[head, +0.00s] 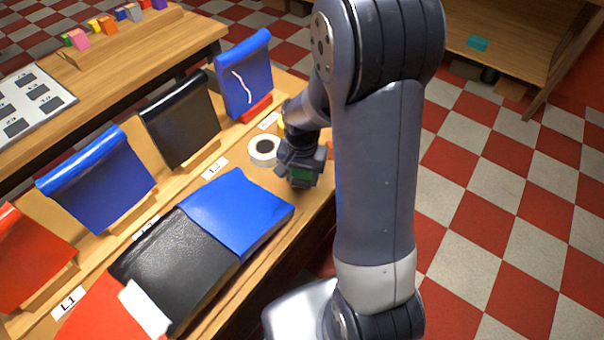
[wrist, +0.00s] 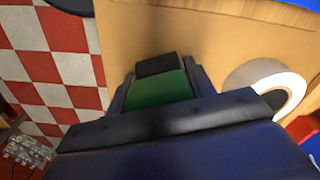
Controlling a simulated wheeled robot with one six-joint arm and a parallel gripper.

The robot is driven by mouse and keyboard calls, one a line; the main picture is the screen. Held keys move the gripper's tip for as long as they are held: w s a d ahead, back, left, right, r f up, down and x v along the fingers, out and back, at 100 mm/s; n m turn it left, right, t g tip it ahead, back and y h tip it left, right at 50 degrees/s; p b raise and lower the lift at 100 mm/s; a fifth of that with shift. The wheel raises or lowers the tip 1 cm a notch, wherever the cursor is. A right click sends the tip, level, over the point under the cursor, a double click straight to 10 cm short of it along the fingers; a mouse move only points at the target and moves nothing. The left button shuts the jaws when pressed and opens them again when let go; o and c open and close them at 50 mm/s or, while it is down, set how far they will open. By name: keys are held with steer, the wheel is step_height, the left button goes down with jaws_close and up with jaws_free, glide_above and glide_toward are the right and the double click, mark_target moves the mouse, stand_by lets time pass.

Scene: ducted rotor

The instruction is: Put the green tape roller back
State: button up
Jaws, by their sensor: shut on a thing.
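The green tape roller (wrist: 160,90) sits between the fingers of my gripper (wrist: 158,84) in the wrist view, with a black part at its far end. In the head view my gripper (head: 300,172) is at the right end of the wooden table, and a small green patch of the roller (head: 301,175) shows in it. My gripper is shut on the roller. It is close to the tabletop; I cannot tell whether the roller touches it. A white tape roll (head: 264,150) lies flat just left of my gripper, and also shows at the right of the wrist view (wrist: 268,88).
Blue (head: 238,212) and black (head: 178,262) sheets lie along the table's front. Blue (head: 245,75) and black (head: 181,122) draped panels stand behind. A red object (head: 255,110) lies beyond the tape roll. Bare wood (wrist: 190,35) surrounds the roller; checkered floor lies right.

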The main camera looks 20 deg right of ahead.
steer(key=o, duration=0.9)
steer(key=shift+o, duration=0.2)
step_height(320, 180, up, 12)
steer(key=shift+r+p, duration=0.15)
steer(key=shift+p, duration=0.65)
step_height(320, 180, down, 13)
steer(key=shift+r+b, duration=0.2)
steer(key=shift+b, duration=0.55)
steer(key=shift+r+p, duration=0.3)
steer(key=shift+r, duration=1.45)
